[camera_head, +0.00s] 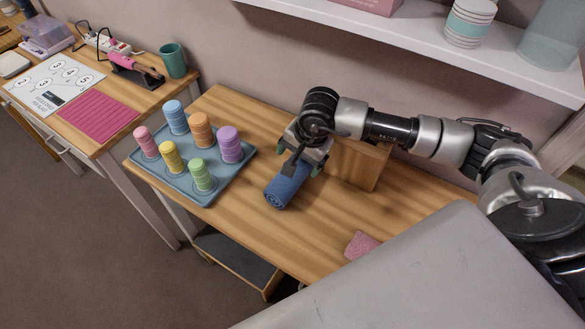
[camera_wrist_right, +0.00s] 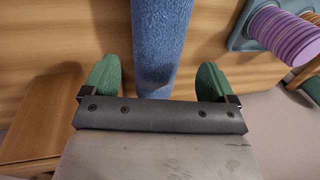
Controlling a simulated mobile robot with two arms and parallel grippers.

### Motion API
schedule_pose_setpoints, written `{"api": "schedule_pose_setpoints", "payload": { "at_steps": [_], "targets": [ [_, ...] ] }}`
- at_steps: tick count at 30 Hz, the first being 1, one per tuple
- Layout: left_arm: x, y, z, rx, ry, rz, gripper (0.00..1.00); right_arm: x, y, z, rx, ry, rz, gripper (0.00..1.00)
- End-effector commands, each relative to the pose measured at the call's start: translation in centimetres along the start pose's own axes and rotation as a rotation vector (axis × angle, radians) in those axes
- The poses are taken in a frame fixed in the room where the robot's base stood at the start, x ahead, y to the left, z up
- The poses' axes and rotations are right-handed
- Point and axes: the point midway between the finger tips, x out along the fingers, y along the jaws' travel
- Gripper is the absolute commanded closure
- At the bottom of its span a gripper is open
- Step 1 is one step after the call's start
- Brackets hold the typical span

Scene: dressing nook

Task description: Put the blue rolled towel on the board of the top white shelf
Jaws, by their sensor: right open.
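The blue rolled towel (camera_head: 285,188) lies on the wooden table, partly hidden under my right gripper (camera_head: 303,160). In the right wrist view the towel (camera_wrist_right: 160,40) runs between the two green fingers of the open right gripper (camera_wrist_right: 157,80). A gap shows on each side, so the fingers do not appear to touch it. The white shelf board (camera_head: 400,28) is on the wall at the upper right, well above the table. My left gripper is not in view.
A wooden box (camera_head: 360,165) stands just right of my right gripper. A blue-grey tray (camera_head: 222,182) with several coloured stacks is left of the towel. A pink cloth (camera_head: 362,244) lies near the front edge. The shelf holds striped cups (camera_head: 470,22) and a pale vessel (camera_head: 553,38), with bare board between.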

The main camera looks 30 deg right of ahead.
Motion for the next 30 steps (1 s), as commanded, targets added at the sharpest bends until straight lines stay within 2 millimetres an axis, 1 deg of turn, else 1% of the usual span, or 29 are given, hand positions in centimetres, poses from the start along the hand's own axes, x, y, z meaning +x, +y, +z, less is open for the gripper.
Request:
{"api": "schedule_pose_setpoints", "payload": {
  "at_steps": [2,5,11,12,15,18,23,24,26,30],
  "targets": [
    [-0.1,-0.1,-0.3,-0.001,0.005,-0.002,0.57,0.7,0.1,0.0,0.000,0.000,0.003,0.13],
    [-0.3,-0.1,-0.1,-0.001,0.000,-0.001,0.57,1.3,0.0,0.1,-0.001,-0.001,0.003,0.13],
    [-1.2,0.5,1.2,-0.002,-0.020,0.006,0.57,4.1,-0.1,0.8,0.000,-0.003,0.005,0.13],
    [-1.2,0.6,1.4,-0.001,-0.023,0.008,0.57,4.7,-0.1,0.7,0.000,-0.001,0.003,0.13],
    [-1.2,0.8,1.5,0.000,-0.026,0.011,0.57,5.7,-0.1,0.6,0.000,-0.001,0.003,0.13],
    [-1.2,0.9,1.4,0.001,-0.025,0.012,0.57,6.1,-0.1,0.6,-0.001,0.000,0.002,0.13],
    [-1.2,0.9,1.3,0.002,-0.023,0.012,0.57,6.1,-0.1,0.6,-0.001,0.000,0.001,0.13],
    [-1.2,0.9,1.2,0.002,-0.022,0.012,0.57,6.1,-0.1,0.6,-0.001,0.000,0.001,0.16],
    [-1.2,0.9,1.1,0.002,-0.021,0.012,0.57,6.1,-0.1,0.6,-0.001,0.000,0.001,0.25],
    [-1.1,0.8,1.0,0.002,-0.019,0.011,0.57,6.0,-0.1,0.6,-0.001,0.000,0.001,0.46]
  ]
}}
